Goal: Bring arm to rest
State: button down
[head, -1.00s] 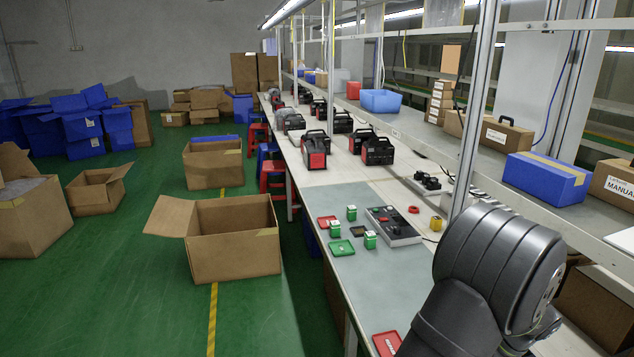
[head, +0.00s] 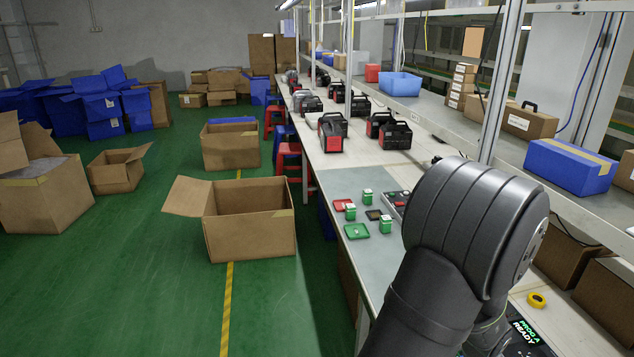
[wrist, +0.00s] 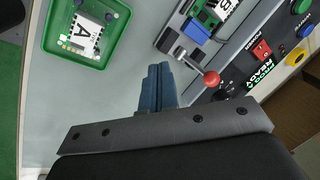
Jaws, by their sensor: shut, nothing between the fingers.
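My gripper (wrist: 158,80) is in the wrist view, its blue-grey fingers pressed together and empty. It points down over the pale grey bench top (wrist: 130,85), between a green tray and a device. The green tray (wrist: 60,50) holds a white-and-green board (wrist: 85,35) marked A. The device (wrist: 245,75) has a red-knobbed lever (wrist: 211,78), a small board (wrist: 215,10) in its slot and a lit display reading "PROG A READY" (wrist: 260,68). In the head view my dark arm covers much of the near bench, and my gripper is hidden.
Black-and-red power stations (head: 332,133) stand farther back. A shelf with a blue box (head: 570,167) runs along the right. An open carton (head: 252,235) stands on the floor.

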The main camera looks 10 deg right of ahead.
jog(key=shift+a+f+h, duration=0.1)
jog(key=shift+a+h, duration=0.1)
jog(key=shift+h, duration=0.2)
jog(key=shift+w, duration=0.1)
